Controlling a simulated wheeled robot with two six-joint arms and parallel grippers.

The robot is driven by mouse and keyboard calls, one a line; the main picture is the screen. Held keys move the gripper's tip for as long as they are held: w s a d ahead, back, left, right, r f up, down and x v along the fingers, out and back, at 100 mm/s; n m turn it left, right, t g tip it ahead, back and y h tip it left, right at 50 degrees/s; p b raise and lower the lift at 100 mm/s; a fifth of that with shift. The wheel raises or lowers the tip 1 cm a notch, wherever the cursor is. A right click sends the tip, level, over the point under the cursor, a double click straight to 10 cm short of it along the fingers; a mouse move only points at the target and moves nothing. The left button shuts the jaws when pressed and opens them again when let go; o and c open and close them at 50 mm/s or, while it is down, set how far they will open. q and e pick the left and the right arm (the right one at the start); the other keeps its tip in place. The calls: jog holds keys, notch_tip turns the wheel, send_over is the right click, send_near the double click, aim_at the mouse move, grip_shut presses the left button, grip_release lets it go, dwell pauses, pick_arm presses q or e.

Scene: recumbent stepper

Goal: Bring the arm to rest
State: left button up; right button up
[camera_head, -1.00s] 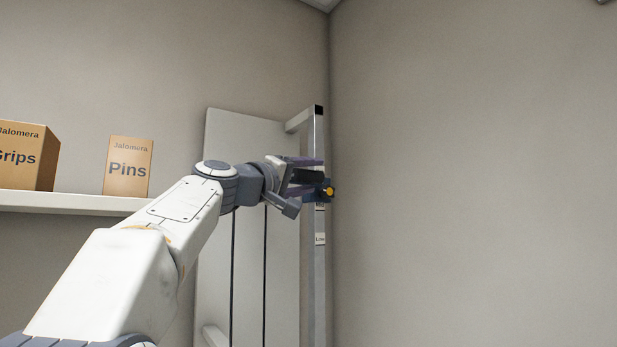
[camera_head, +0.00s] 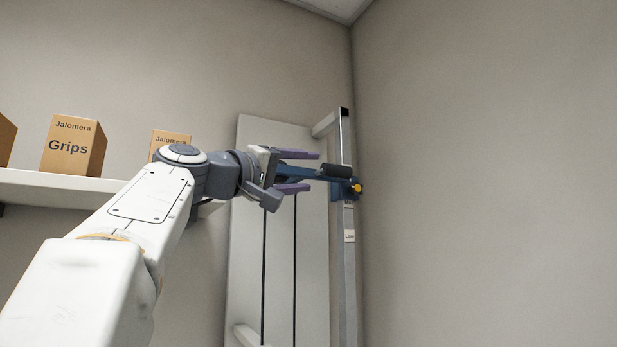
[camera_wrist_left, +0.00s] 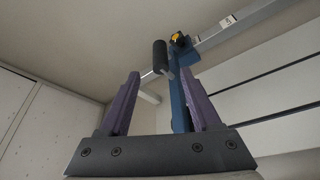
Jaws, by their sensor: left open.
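My left gripper (camera_head: 312,171) is open, its two purple fingers apart and pointing right toward the post. A blue bar (camera_head: 298,173) with a black cylindrical grip (camera_head: 337,170) and a blue bracket with a yellow knob (camera_head: 358,188) is on the upright metal post (camera_head: 345,270). The grip lies just beyond my fingertips, and no finger is closed on it. In the left wrist view the grip (camera_wrist_left: 160,56) shows beyond the open fingers (camera_wrist_left: 161,74), and the blue bar (camera_wrist_left: 179,105) runs close beside the right finger. Contact there cannot be told. My right gripper is not in view.
A pale board (camera_head: 245,270) with two dark vertical lines stands behind the post. A shelf (camera_head: 60,188) at left holds a Grips box (camera_head: 73,147) and a Pins-side Jalomera box (camera_head: 171,139), partly hidden by my arm. The wall at right is bare.

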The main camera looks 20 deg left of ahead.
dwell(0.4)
